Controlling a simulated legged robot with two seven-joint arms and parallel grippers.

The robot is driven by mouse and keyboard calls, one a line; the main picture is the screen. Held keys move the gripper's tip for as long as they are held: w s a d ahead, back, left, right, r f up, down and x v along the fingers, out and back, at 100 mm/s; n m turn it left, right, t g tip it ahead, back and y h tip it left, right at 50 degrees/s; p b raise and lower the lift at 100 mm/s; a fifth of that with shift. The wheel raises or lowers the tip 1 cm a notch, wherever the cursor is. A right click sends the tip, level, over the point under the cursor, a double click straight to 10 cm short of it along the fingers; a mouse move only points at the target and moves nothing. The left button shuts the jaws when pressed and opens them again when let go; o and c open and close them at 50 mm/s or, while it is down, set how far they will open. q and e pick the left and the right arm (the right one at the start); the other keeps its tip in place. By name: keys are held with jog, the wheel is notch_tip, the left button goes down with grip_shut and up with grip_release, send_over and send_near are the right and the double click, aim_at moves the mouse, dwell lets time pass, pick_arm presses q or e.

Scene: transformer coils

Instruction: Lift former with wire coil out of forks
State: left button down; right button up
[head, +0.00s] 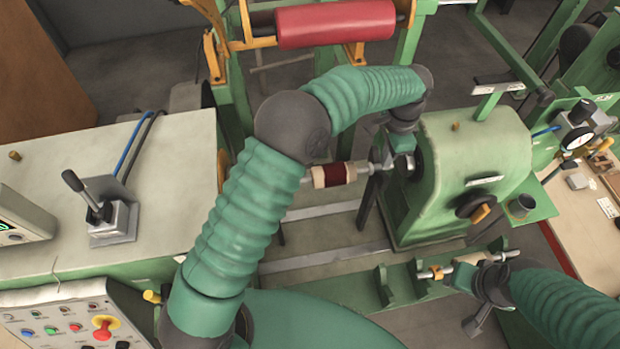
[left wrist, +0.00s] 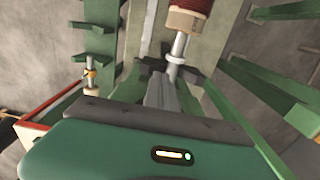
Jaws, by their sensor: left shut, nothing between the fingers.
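The former with the dark red wire coil (head: 333,174) has cream ends and sits on a metal shaft left of the green winding machine. Its lower end shows at the top of the left wrist view (left wrist: 190,18). My left gripper (head: 376,166) is shut and empty by the shaft, between coil and machine; its closed fingers (left wrist: 162,92) lie just below the shaft end in the left wrist view. A second, cream former (head: 465,262) is on a rod near the green forks (head: 384,286). My right gripper (head: 490,276) is at that former; its fingers are partly hidden.
The green machine (head: 460,165) stands close to the right of my left gripper. A red roller (head: 335,22) hangs at the back. A bench with a lever box (head: 110,222) is at left, with a button panel (head: 85,325) below. Green rails run underneath.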

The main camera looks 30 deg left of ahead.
pick_arm(q)
jog(key=shift+s+a+r, duration=0.2)
jog(key=shift+s, duration=0.1)
jog(key=s+a+p, duration=0.2)
jog(key=s+a, duration=0.2)
jog(key=a, duration=0.1)
jog(key=p, duration=0.2)
send_over(315, 182)
jog(key=w+d, duration=0.3)
jog(key=shift+r, duration=0.15)
jog(key=s+a+p, duration=0.3)
jog(key=s+a, duration=0.2)
jog(key=f, duration=0.1)
jog(key=f+p, duration=0.1)
jog(key=f, duration=0.1)
jog(key=w+f+p, duration=0.1)
jog(key=f, duration=0.1)
jog(key=shift+d+f, duration=0.1)
jog(key=shift+d, duration=0.15)
jog(key=shift+w+d, duration=0.1)
jog(key=shift+d, duration=0.2)
jog(key=shift+w+d, duration=0.3)
jog(key=shift+d, duration=0.05)
jog(key=shift+a, duration=0.15)
